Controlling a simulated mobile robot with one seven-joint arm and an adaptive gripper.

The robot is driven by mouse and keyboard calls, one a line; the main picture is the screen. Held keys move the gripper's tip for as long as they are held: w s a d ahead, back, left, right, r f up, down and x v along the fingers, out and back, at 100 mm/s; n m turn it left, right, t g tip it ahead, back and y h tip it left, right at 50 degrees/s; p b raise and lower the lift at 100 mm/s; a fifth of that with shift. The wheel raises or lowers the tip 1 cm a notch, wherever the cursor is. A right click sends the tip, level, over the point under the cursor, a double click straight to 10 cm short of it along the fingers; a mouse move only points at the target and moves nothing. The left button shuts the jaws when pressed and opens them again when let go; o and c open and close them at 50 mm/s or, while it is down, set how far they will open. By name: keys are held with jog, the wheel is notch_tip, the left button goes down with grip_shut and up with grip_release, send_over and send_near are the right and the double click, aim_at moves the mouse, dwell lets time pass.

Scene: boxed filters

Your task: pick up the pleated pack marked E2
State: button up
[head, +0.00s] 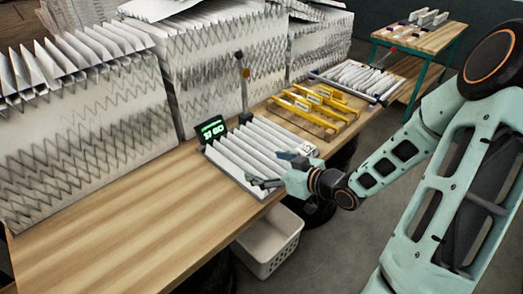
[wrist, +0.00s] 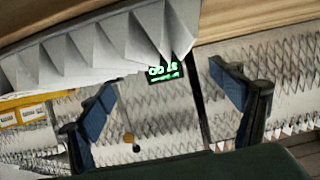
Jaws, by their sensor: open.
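A white pleated pack (head: 250,148) lies on the wooden table in front of a small lit display (head: 210,129). A second white pleated pack (head: 358,79) lies in a tray-like frame farther back. I cannot read an E2 mark on either pack. My gripper (head: 276,171) is open at the near right edge of the closer pack, one dark finger on each side in the picture; contact is unclear. In the wrist view my gripper (wrist: 165,98) shows blue-padded fingers wide apart with nothing held. White pleats (wrist: 95,50) cross the top of that view, beyond the fingers.
Big pleated stacks (head: 75,120) line the table's back edge. Yellow frames with labels (head: 315,105) lie between the two packs. The table's left front (head: 110,225) is clear. A white basket (head: 268,243) is on the floor.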

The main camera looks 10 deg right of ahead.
aim_at(247, 160)
jog(key=x, duration=0.7)
jog(key=shift+w+a+f, duration=0.1)
jog(key=shift+a, duration=0.05)
jog(key=shift+c, duration=0.4)
jog(key=c, duration=0.7)
